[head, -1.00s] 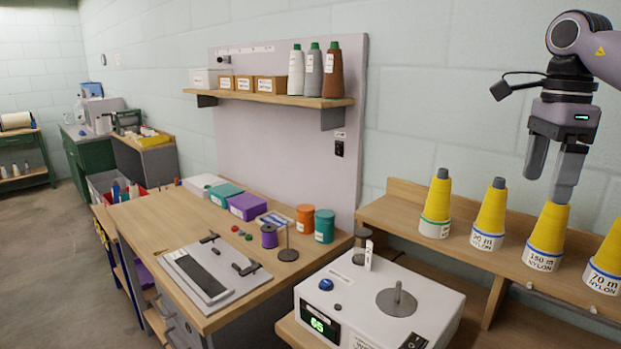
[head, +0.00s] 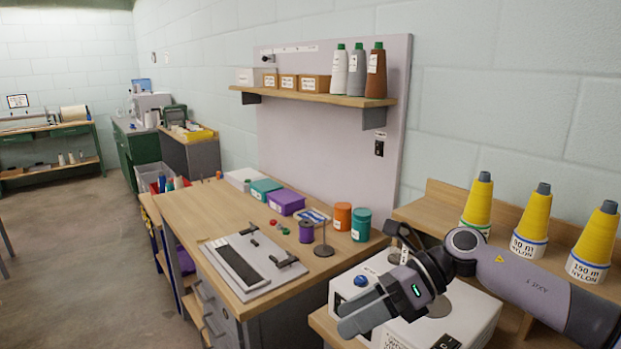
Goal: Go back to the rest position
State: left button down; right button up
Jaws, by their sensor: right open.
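My right gripper (head: 362,316) is in front of the white winding machine (head: 470,315) at the lower right. Its fingers point left, and it is open with nothing between the fingers. The gripper and arm hide much of the machine's top and front. My left gripper is not in view.
Yellow thread cones (head: 532,222) stand on a wooden shelf (head: 440,205) at the right. The wooden workbench (head: 185,212) holds a grey plate fixture (head: 238,265), a purple spool (head: 306,232), a teal jar (head: 361,225) and boxes. The floor (head: 80,260) at the left is clear.

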jog(key=s+a+f+m+t+y, duration=0.25)
jog(key=a+m+t+y, duration=0.5)
jog(key=m, duration=0.55)
jog(key=s+d+f+m+t+h, duration=0.2)
jog(key=d+f+m+t+h, duration=0.4)
jog(key=m, duration=0.6)
jog(key=s+d+f+m+t+h, duration=0.1)
jog(key=d+f+m+t+h, duration=0.6)
jog(key=m, duration=0.6)
jog(key=s+d+f+m+g+h, duration=0.2)
jog(key=s+d+f+m+g, duration=0.2)
jog(key=s+f, duration=0.3)
jog(key=s+d+f+m+g+h, duration=0.2)
jog(key=s+d+f+m+g, duration=0.1)
jog(key=s+f, duration=0.4)
jog(key=shift+s+d+m+g+h, duration=0.15)
jog(key=shift+d+m+g+h, duration=0.25)
jog(key=shift+m, duration=0.5)
